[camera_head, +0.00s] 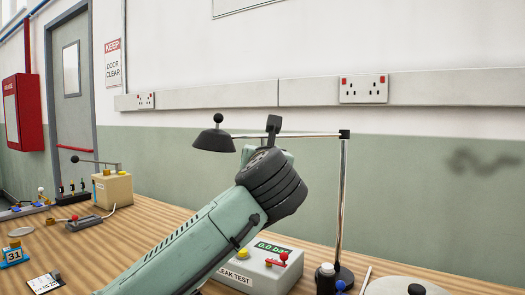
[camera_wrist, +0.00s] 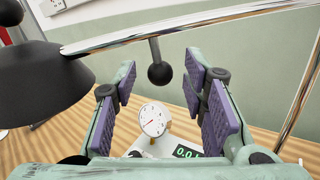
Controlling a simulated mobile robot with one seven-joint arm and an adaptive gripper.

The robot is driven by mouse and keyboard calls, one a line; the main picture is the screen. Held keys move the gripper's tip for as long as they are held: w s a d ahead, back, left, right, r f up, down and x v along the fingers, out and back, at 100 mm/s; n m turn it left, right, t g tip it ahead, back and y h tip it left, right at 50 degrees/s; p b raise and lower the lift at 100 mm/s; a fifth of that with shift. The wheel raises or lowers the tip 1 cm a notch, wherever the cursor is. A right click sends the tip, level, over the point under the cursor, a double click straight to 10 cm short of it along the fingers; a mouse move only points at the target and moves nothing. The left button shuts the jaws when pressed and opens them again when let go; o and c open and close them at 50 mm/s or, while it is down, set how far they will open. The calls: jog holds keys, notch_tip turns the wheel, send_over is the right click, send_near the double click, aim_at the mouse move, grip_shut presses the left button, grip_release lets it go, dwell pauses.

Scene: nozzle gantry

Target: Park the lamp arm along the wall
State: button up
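The lamp arm (camera_head: 310,135) is a thin chrome bar. It runs from the top of a chrome post (camera_head: 342,200) on the right to a black lampshade (camera_head: 213,141) on the left, standing out from the wall. In the wrist view the bar (camera_wrist: 200,32) crosses the top, with the shade (camera_wrist: 35,80) at the left. A black ball knob (camera_wrist: 159,73) on a short stalk hangs from the bar. My gripper (camera_wrist: 161,82) is open, its purple pads on either side of the knob with gaps showing. In the head view my wrist hides the fingers.
A leak-test box (camera_head: 255,268) with a gauge (camera_wrist: 154,119) stands below my gripper. A black bottle (camera_head: 325,278) is near the post foot. A beige box with a lever (camera_head: 112,188) stands left. Wall trunking (camera_head: 220,96) with sockets runs behind.

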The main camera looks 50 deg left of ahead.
jog(key=shift+x, duration=0.8)
jog(key=shift+c, duration=0.4)
grip_shut()
